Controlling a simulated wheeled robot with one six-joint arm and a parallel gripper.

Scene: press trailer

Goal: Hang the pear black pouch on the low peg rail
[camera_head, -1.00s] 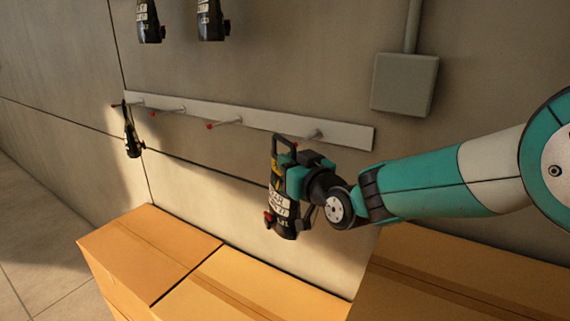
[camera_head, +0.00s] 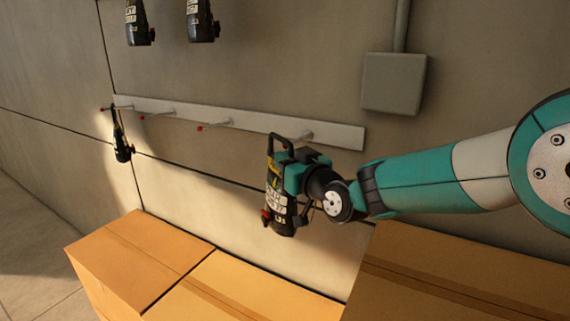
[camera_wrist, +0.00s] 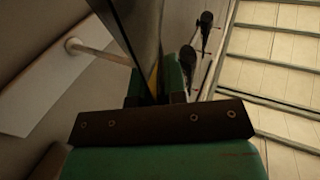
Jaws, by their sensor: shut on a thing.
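In the head view my gripper (camera_head: 291,178) is shut on a black pear-shaped pouch (camera_head: 277,205) with pale label patches and a handle-like loop at its top. The pouch hangs upright in front of the low peg rail (camera_head: 258,125), a pale strip on the wall with several red-tipped pegs. The loop is near the rail's rightmost peg (camera_head: 300,137); I cannot tell whether they touch. In the wrist view the held pouch (camera_wrist: 142,30) shows as a dark shape, and a peg (camera_wrist: 95,50) stands out from the rail (camera_wrist: 40,95) at left.
Another dark pouch (camera_head: 121,140) hangs on the rail's left end. Two more dark pouches (camera_head: 138,22) (camera_head: 202,20) hang higher on the wall. Cardboard boxes (camera_head: 140,255) stand below the rail. A grey wall box (camera_head: 394,83) is at upper right. Middle pegs are bare.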

